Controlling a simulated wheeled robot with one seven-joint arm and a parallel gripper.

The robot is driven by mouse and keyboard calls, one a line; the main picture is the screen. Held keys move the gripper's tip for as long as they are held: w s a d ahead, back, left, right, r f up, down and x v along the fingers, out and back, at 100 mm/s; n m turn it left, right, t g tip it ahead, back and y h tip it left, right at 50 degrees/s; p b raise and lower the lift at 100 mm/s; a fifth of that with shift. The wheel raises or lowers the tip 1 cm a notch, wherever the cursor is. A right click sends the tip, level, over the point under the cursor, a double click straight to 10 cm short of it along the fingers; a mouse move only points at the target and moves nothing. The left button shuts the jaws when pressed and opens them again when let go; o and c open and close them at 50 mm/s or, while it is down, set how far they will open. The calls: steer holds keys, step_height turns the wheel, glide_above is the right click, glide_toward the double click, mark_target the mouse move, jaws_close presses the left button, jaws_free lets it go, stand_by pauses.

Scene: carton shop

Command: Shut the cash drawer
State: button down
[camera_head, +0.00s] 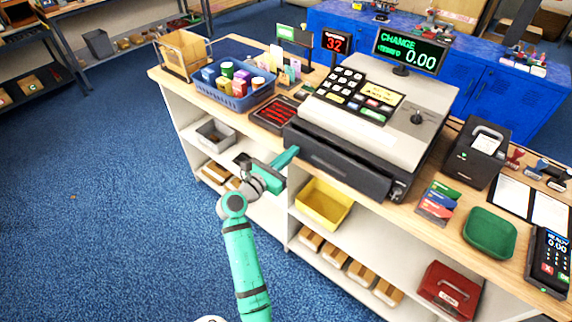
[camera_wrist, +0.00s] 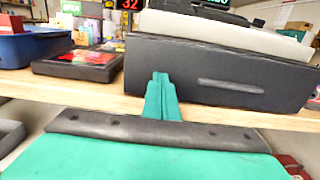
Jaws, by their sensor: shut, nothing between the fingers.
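The cash drawer (camera_head: 338,166) is a black box under the grey cash register (camera_head: 405,120) on the wooden counter. Its front stands out somewhat from the register, towards the counter's front edge. In the wrist view the drawer front (camera_wrist: 275,90) fills the right half, with a pale handle slot (camera_wrist: 230,86). My green gripper (camera_head: 291,154) is shut and empty in front of the drawer's left part. In the wrist view its fingertips (camera_wrist: 160,76) overlap the drawer front, left of the slot. I cannot tell whether they touch it.
A red-and-black tray (camera_head: 275,113) and a blue basket of goods (camera_head: 235,88) stand left of the register. Shelves below hold a yellow bin (camera_head: 324,204). Blue floor at left is clear.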

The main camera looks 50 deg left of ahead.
steer(key=x, duration=0.2)
steer(key=shift+w+r, duration=0.1)
steer(key=shift+w, duration=0.5)
steer(key=shift+s+d, duration=0.1)
steer(key=v, duration=1.4)
steer(key=shift+s+a, duration=0.2)
steer(key=shift+s, duration=0.25)
